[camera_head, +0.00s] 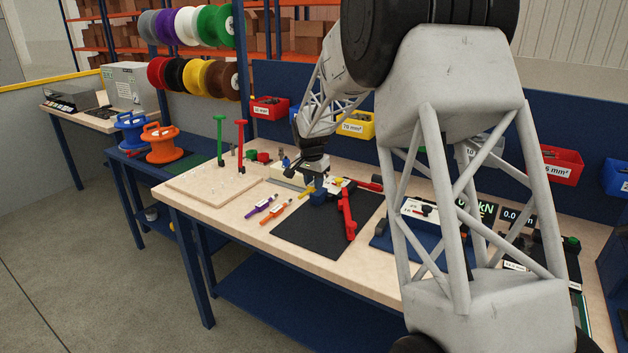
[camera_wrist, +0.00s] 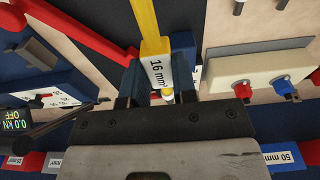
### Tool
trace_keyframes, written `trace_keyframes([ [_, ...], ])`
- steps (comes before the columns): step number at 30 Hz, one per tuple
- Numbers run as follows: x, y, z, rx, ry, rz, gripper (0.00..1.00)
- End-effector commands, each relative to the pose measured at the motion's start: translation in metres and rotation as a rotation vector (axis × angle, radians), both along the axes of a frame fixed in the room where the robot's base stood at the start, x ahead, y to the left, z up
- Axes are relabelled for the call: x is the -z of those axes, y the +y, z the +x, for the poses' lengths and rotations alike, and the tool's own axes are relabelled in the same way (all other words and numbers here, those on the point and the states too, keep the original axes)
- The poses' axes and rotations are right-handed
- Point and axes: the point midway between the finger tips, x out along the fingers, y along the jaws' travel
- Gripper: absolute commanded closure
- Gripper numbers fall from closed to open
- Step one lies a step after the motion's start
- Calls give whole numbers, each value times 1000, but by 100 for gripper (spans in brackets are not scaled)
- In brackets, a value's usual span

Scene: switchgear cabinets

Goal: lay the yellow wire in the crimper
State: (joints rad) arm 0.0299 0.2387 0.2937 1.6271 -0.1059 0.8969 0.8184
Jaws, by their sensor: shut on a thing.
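The yellow wire (camera_wrist: 146,22) shows in the wrist view with a white "16 mm²" label on it. My gripper (camera_wrist: 157,85) is shut on it near its labelled end, one dark finger on each side. In the head view, my gripper (camera_head: 316,182) is low over the black mat, and a bit of the yellow wire (camera_head: 306,190) shows at its left. The red-handled tool, which looks like the crimper (camera_head: 348,216), lies on the mat at my gripper. A red handle also shows in the wrist view (camera_wrist: 84,25). Whether the wire touches the tool is hidden.
Purple (camera_head: 263,205) and orange (camera_head: 276,213) wires lie left of the black mat (camera_head: 310,235). A pale board (camera_head: 205,188) with green and red upright tools is further left. A blue-based device (camera_head: 400,238) and kN displays stand right. Part bins line the back.

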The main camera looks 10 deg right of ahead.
Motion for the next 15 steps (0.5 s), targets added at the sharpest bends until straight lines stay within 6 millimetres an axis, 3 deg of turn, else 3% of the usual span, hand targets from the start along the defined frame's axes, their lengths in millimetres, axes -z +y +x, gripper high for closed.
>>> trace_keyframes([
  [15,36,0,0,0,0,0,100],
])
